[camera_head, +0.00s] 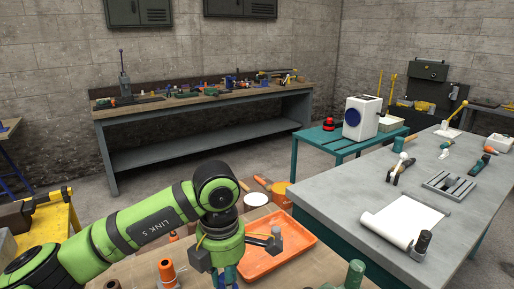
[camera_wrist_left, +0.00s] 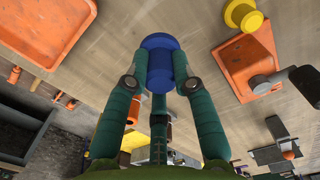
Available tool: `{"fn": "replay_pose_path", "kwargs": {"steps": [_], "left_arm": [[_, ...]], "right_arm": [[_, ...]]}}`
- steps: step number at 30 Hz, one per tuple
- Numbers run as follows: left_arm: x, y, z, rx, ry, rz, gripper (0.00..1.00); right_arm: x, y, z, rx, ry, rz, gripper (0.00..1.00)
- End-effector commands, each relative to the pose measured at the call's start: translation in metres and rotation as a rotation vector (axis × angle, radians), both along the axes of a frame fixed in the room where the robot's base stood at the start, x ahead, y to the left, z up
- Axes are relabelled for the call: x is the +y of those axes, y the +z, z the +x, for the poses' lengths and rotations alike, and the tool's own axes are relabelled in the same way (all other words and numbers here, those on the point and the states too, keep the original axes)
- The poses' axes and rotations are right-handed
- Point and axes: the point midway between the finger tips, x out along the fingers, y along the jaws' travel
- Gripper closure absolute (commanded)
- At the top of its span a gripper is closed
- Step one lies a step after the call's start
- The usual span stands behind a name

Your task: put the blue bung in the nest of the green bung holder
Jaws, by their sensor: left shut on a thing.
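The blue bung (camera_wrist_left: 159,58) is held between the green fingers of my left gripper (camera_wrist_left: 160,84) in the left wrist view. Its wide round flange faces away from the palm. In the head view my left gripper (camera_head: 228,274) points down over the wooden bench at the bottom edge, left of the orange tray; its fingertips are mostly cut off there. A dark green knobbed piece (camera_head: 355,274) stands at the bottom of the head view, right of the gripper; I cannot tell whether it belongs to the green bung holder. I cannot make out the nest.
The orange tray (camera_head: 282,256) holds a hammer-like tool. A yellow spool-shaped piece (camera_wrist_left: 240,14) lies near the tray in the left wrist view. An orange spool-shaped piece (camera_head: 167,271) stands left of my gripper. A grey table (camera_head: 340,190) stands on the right.

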Motion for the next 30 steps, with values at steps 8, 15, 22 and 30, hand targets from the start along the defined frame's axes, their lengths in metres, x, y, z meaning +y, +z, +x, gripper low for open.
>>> {"fn": "replay_pose_path", "kwargs": {"steps": [8,15,22,30], "left_arm": [[0.042,-0.018,-0.016,-0.012,-0.599,0.007,1.0],[0.075,-0.032,-0.035,-0.014,-1.126,0.014,1.0],[0.102,-0.043,-0.058,-0.009,-1.6,0.02,1.0],[0.118,-0.05,-0.074,-0.005,-1.918,0.018,1.0]], "right_arm": [[0.004,0.0,0.0,-0.001,-0.001,0.004,0.49],[0.004,0.0,0.001,-0.001,0.0,0.004,0.49],[0.003,0.0,0.001,-0.001,0.0,0.004,0.49],[0.003,0.0,0.001,-0.001,0.0,0.003,0.49]]}}
